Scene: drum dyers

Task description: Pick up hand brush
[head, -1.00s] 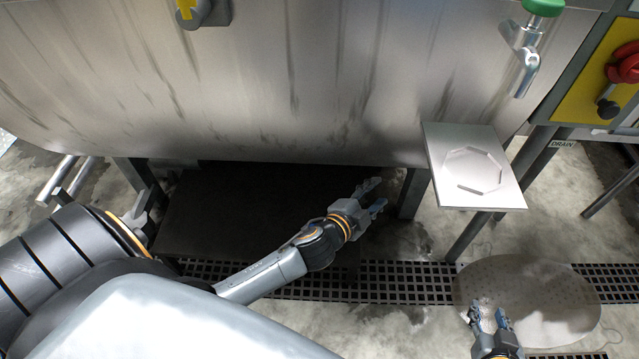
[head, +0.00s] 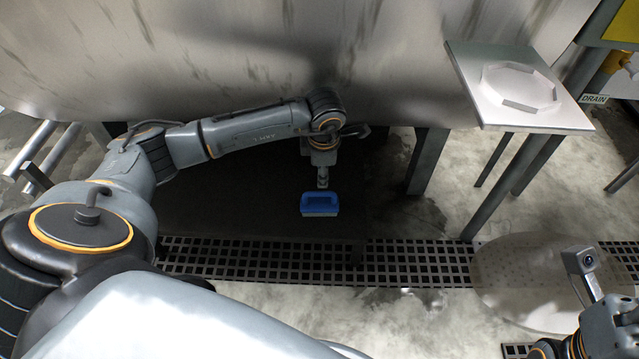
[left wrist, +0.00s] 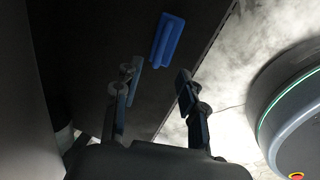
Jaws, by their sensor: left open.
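The hand brush (head: 320,204) is blue with a pale lower edge. It lies near the front edge of the dark low platform under the big metal drum. My left gripper (head: 323,182) points down just behind the brush in the head view, and its fingers are small and partly hidden there. In the left wrist view the two fingers (left wrist: 160,82) are spread with nothing between them. The brush (left wrist: 167,38) lies beyond the fingertips, apart from them. Part of my right arm shows at the lower right of the head view; its fingers cannot be made out.
The dark platform (head: 240,205) is otherwise bare. The metal drum (head: 230,60) hangs low over my left arm. A support leg (head: 427,160) stands right of the platform. A metal shelf (head: 520,90) juts out at the right. A floor grating (head: 420,262) runs in front.

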